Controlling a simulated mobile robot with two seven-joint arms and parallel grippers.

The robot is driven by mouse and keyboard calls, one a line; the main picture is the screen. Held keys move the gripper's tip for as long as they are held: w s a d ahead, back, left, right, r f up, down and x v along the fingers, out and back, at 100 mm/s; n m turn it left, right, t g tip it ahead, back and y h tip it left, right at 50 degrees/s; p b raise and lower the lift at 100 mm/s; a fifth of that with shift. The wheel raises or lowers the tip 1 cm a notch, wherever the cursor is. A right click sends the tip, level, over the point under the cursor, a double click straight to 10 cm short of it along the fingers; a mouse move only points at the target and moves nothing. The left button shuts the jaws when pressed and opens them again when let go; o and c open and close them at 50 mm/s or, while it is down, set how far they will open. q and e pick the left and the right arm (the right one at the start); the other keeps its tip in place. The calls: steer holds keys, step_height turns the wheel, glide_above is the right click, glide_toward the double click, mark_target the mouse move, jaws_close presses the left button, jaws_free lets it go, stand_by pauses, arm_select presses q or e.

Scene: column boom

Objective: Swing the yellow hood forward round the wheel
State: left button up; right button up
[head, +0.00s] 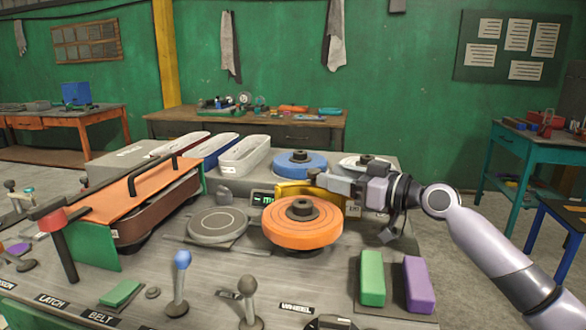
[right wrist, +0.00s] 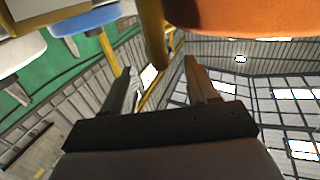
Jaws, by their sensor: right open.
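The yellow hood (head: 293,188) stands behind the orange wheel (head: 300,224), and part of it is hidden by my right gripper and the wheel. My right gripper (head: 320,182) comes in from the right, just above and behind the wheel, close to the hood. In the right wrist view its two fingers (right wrist: 155,80) are apart, with nothing clamped between them. A yellow bar (right wrist: 152,38), seemingly part of the hood, shows just past the fingertips, roughly in line with the gap. The orange wheel (right wrist: 245,15) fills the upper right there. I cannot tell whether the fingers touch the hood. My left gripper is not in view.
A blue wheel (head: 299,163) and a white wheel (head: 364,163) lie behind. A grey disc (head: 218,225) is to the left. Green (head: 372,278) and purple (head: 419,284) blocks and levers with blue (head: 182,260) and grey (head: 247,287) knobs stand in front.

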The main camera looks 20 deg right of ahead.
mark_target(315, 170)
steer(key=shift+w+a, duration=0.2)
steer(key=shift+w, duration=0.05)
steer(key=p+x, duration=0.2)
steer(key=x, duration=0.3)
steer(key=shift+w+a+r, duration=0.1)
steer(key=shift+w, duration=0.05)
steer(key=shift+w+a, duration=0.35)
steer(key=shift+w, duration=0.25)
steer(key=shift+c, duration=0.3)
jaws_close()
